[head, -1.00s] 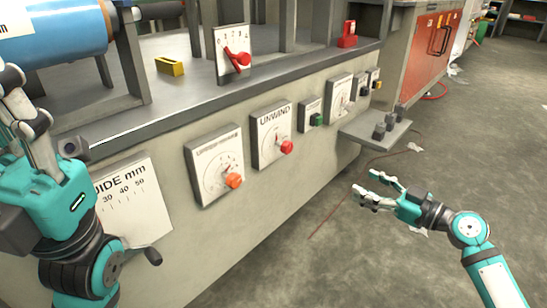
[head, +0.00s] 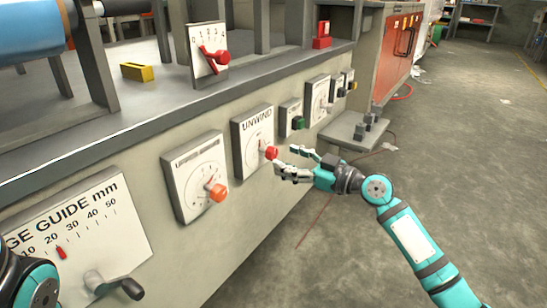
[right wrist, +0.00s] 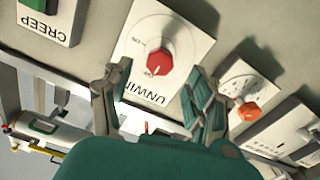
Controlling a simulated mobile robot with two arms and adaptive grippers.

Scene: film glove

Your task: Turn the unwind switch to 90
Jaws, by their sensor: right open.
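The unwind switch is a red knob (head: 271,153) on a white plate marked UNWIND (head: 252,137), on the front of the machine. The red knob also shows in the right wrist view (right wrist: 160,61), where its plate appears upside down. My right gripper (head: 284,160) is open, close to the red knob. In the right wrist view my right gripper (right wrist: 158,75) has one finger on each side of the knob, lower in the picture, and I cannot tell whether either touches it. My left gripper is out of view; only part of my left arm shows at the lower left.
An orange knob (head: 217,192) on a similar plate sits just left of the unwind plate. A green button (head: 298,123) is to its right. A small grey shelf with knobs (head: 345,131) juts out beyond.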

